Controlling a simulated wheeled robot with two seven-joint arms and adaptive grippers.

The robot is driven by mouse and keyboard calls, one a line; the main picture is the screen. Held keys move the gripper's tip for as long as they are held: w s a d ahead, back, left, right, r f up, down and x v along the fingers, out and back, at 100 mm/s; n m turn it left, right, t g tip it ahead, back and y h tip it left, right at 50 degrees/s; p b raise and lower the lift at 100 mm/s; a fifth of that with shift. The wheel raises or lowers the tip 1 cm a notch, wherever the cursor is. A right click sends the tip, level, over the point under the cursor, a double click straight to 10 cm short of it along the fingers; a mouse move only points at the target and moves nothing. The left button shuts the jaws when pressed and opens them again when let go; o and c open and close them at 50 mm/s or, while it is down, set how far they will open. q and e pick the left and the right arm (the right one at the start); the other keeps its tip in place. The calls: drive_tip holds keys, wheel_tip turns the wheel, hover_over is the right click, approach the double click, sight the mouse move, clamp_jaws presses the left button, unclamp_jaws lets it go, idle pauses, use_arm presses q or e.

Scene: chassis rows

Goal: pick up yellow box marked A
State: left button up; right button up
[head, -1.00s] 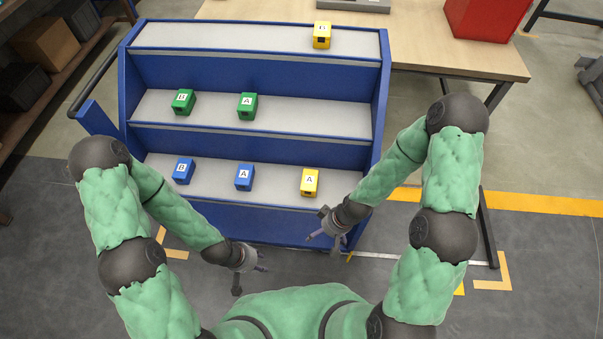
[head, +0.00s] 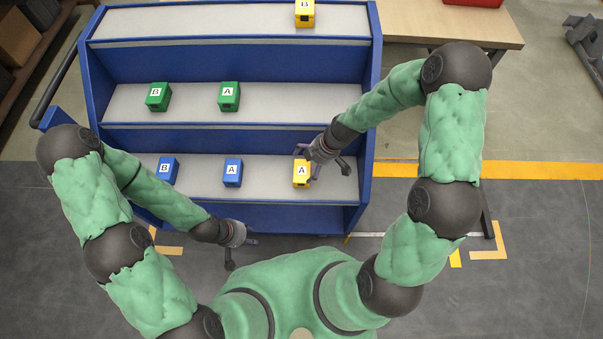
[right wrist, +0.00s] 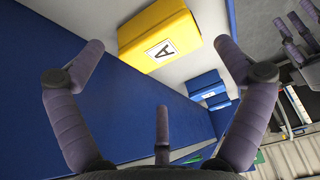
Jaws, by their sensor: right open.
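The yellow box marked A (head: 301,174) sits on the lowest shelf of the blue rack, at the right end of its row. In the right wrist view the yellow box (right wrist: 155,30) lies beyond the spread fingers, label A visible. My right gripper (head: 306,160) is open and empty, right at the box in the head view, partly overlapping its top right side. Whether it touches the box I cannot tell. My left gripper (head: 246,241) hangs in front of the rack, away from the boxes; its finger opening is too small to tell.
On the same shelf stand a blue box A (head: 232,173) and a blue box B (head: 167,170). The middle shelf holds a green box A (head: 229,96) and a green box B (head: 158,97). A yellow box B (head: 305,13) stands on the top shelf. The blue rack (head: 230,140) has raised side walls.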

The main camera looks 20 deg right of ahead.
sight(303, 170)
drive_tip(key=shift+b+x, duration=1.1)
drive_tip(key=shift+x, duration=2)
drive_tip(key=shift+a, duration=0.15)
drive_tip(key=shift+r, duration=0.1)
drive_tip(key=shift+w, duration=0.1)
drive_tip(key=c, duration=1.7)
